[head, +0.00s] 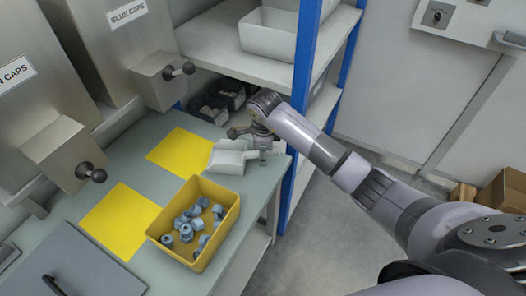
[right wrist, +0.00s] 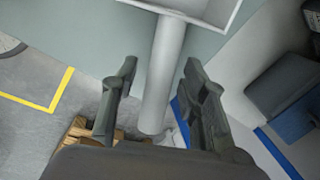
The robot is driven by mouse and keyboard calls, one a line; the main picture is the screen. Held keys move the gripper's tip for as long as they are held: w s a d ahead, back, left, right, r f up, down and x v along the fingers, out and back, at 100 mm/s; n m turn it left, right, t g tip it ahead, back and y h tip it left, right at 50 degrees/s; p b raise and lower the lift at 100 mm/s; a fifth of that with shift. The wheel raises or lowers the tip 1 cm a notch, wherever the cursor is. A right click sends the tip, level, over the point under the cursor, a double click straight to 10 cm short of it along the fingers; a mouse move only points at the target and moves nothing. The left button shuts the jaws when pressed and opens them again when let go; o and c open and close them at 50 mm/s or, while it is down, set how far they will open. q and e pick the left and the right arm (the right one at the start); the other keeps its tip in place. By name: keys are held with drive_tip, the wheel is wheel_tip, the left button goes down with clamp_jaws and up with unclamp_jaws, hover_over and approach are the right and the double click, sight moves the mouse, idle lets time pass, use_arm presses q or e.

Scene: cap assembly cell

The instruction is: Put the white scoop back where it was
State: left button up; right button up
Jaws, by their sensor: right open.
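The white scoop (head: 226,160) is at the right end of the grey-green table, beside the far yellow mat. My right gripper (head: 250,144) is at its handle side, near the table's corner. In the right wrist view the scoop's handle (right wrist: 165,60) runs between the two dark fingers of my right gripper (right wrist: 160,70), with gaps on both sides. The fingers are open around the handle. The scoop's pan shows only partly at the top of that view. My left gripper is not in view.
A yellow bin (head: 230,222) of blue-grey caps stands at the table's front edge. Two yellow mats (head: 182,152) lie bare. Steel cap dispensers (head: 110,45) line the left. A blue-posted shelf (head: 303,60) with a white bin (head: 268,38) rises behind my right gripper. Small dark bins (head: 208,108) sit beyond.

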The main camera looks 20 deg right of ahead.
drive_tip(key=b+v, duration=0.1)
drive_tip(key=v, duration=1.1)
drive_tip(key=shift+b, duration=0.4)
drive_tip(key=shift+a, duration=0.1)
